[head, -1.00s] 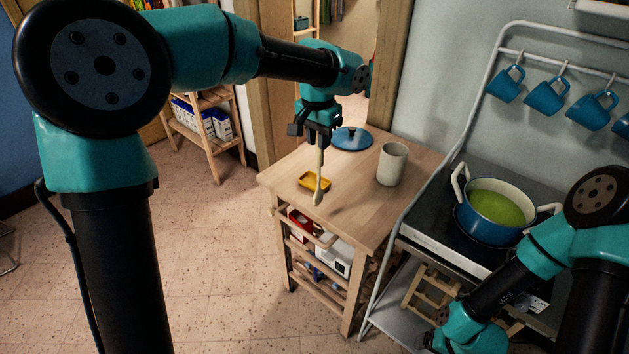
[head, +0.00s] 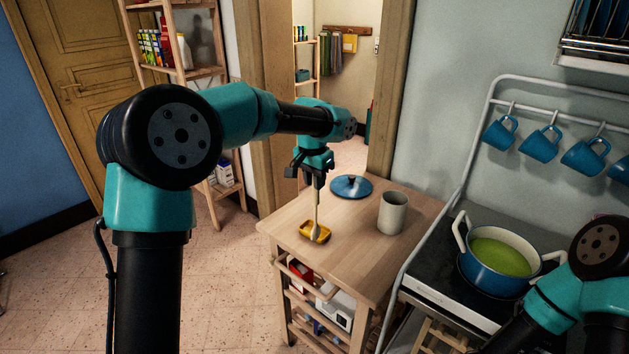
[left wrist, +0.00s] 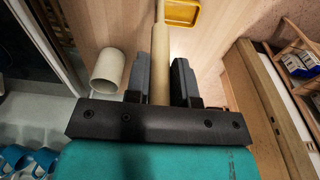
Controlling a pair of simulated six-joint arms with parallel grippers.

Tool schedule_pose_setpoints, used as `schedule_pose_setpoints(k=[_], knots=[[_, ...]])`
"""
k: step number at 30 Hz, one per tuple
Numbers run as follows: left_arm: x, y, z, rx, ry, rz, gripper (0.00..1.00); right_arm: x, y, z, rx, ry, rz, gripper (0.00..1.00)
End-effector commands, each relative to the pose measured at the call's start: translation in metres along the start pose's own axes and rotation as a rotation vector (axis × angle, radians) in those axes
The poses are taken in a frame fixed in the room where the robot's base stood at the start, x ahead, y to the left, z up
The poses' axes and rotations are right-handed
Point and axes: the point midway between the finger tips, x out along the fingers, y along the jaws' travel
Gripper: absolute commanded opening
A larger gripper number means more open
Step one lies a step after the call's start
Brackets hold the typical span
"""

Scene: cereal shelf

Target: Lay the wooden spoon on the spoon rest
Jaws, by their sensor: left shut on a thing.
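My left gripper (head: 315,176) is shut on the handle of the wooden spoon (head: 316,214). The spoon hangs nearly upright, bowl end down, over the wooden cart top. Its lower end overlaps the small yellow spoon rest (head: 304,228) in the head view; I cannot tell whether they touch. In the left wrist view the pale handle (left wrist: 161,65) runs between the two fingers (left wrist: 161,80), and part of the yellow rest (left wrist: 197,14) shows at the top edge, beside the spoon. My right arm is at the lower right, its gripper out of the picture.
On the cart top (head: 350,262) stand a grey-white cup (head: 393,214) and a blue lid (head: 351,186), both behind the rest and to its right. A blue pot (head: 497,266) of green soup sits on the stove at right. Blue mugs (head: 539,146) hang above.

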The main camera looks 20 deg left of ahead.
Motion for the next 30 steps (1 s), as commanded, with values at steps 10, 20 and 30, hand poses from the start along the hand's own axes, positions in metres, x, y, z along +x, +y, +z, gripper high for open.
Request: schedule_pose_setpoints(k=[10,20,30], knots=[[0.010,-0.041,-0.046,-0.002,0.000,-0.001,0.00,0.000,0.000,0.000,0.000,0.000,0.000,0.80],[0.012,-0.053,-0.060,0.000,0.000,-0.001,0.00,0.000,0.000,0.000,0.000,0.000,0.000,0.80],[0.025,-0.053,-0.058,0.000,-0.003,0.000,0.00,0.000,0.000,0.000,0.000,0.000,0.000,0.80]])
